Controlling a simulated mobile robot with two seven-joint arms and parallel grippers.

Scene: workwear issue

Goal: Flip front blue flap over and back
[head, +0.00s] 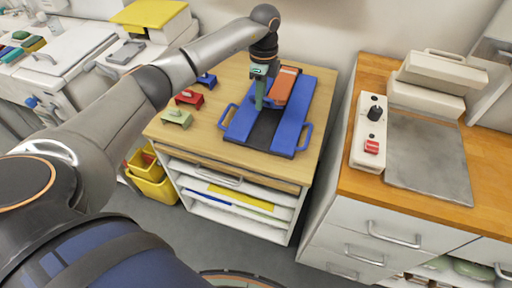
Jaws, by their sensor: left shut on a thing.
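A low device with blue flaps lies on the wooden top of the middle cabinet. Its left blue flap (240,122) has a loop handle at its left side. Its right blue flap (297,118) has a loop handle at the lower right. A dark strip (264,128) shows between them, and an orange block (285,86) rests towards the back. My left gripper (260,106) points down, shut, with green finger parts at the inner edge of the left blue flap. The exact grip at the tips is too small to see. My right gripper is out of view.
A red (189,98), a green (176,118) and a blue bracket (207,80) stand left of the device. A control box (368,135) and a grey plate (428,160) lie on the right counter. A gap separates the cabinets. Yellow bins (152,183) stand below left.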

